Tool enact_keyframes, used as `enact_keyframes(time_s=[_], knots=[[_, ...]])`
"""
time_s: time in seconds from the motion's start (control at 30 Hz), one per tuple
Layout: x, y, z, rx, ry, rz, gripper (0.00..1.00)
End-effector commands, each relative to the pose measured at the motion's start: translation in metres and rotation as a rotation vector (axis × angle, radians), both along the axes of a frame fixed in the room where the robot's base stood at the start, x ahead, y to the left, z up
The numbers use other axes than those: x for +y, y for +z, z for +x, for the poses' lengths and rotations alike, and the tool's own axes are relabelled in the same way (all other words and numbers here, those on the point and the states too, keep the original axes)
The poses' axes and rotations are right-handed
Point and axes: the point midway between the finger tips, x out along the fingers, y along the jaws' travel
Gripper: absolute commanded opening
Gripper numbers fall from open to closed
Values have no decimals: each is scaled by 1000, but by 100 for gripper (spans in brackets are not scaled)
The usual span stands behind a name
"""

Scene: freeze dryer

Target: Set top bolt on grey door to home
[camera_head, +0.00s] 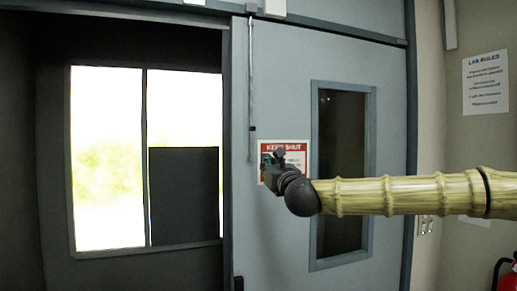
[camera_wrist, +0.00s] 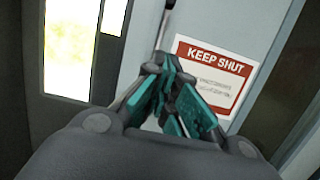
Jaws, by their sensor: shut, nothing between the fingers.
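The grey door (camera_head: 285,75) fills the middle of the head view. A thin upright rod, apparently the top bolt (camera_head: 250,90), runs down its left part from a small fitting at the top edge to a darker lower end. My gripper (camera_head: 268,160) is shut and empty, in front of the door near the rod's lower end and a little to its right. In the wrist view, the closed fingers (camera_wrist: 164,75) point towards the rod (camera_wrist: 163,30), which shows just beyond their tips. I cannot tell whether they touch it. The fingers hide whatever of the rod lies behind them.
A red and white KEEP SHUT sign (camera_head: 295,152) is on the door behind my gripper. A narrow dark window (camera_head: 343,150) is to its right. A bright window (camera_head: 105,160) lies left of the door. A red extinguisher (camera_head: 510,277) stands at the lower right.

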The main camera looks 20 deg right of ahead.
Motion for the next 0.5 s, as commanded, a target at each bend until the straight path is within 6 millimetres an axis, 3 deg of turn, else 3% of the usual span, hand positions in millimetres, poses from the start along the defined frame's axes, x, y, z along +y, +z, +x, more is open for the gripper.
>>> enact_keyframes(time_s=[0.17,0.5], knots=[[1,7,17,1,-1,-3,0],[3,21,71,2,-1,-4,0]])
